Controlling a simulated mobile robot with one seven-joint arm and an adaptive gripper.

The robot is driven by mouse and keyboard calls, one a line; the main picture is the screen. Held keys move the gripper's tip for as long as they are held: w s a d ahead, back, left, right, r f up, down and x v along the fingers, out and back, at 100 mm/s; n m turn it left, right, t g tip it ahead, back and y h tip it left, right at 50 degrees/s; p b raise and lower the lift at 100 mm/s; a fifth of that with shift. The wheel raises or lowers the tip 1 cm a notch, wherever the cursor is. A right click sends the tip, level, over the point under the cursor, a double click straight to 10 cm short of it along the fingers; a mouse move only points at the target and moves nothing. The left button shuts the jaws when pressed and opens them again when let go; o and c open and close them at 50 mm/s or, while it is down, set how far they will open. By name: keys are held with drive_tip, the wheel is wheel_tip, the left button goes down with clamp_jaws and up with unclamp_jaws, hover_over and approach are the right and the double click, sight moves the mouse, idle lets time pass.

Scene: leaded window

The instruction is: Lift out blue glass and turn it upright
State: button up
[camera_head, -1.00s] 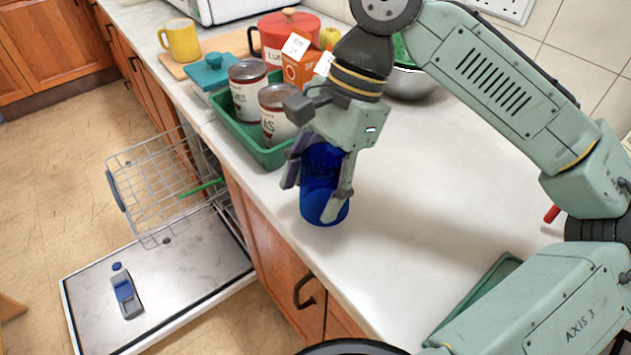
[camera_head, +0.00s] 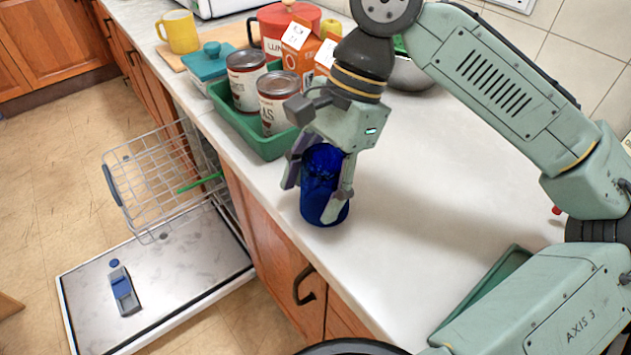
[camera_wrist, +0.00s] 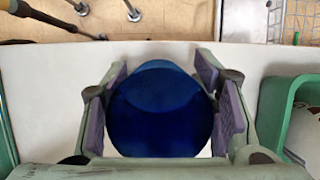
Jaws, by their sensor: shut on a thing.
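The blue glass (camera_head: 322,185) is upright at the front edge of the white counter, below my wrist, its base on or very close to the surface. My gripper (camera_head: 318,185) points down over it, with one finger on each side. In the wrist view the glass (camera_wrist: 160,110) fills the space between the purple finger pads of my gripper (camera_wrist: 165,105), which are shut on it. I cannot tell whether its mouth or its base faces up.
A green tray (camera_head: 262,142) with two cans stands just behind left. The open dishwasher door (camera_head: 165,275) and wire rack (camera_head: 165,180) lie below the counter at left. Orange cartons (camera_head: 297,58) and a red pot (camera_head: 283,30) stand behind. The counter to the right (camera_head: 440,160) is clear.

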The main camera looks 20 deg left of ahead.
drive_tip(key=shift+f, duration=0.3)
drive_tip(key=o, duration=1.4)
drive_tip(key=v, duration=1.2)
drive_tip(key=shift+a, duration=0.1)
drive_tip(key=shift+s, duration=0.1)
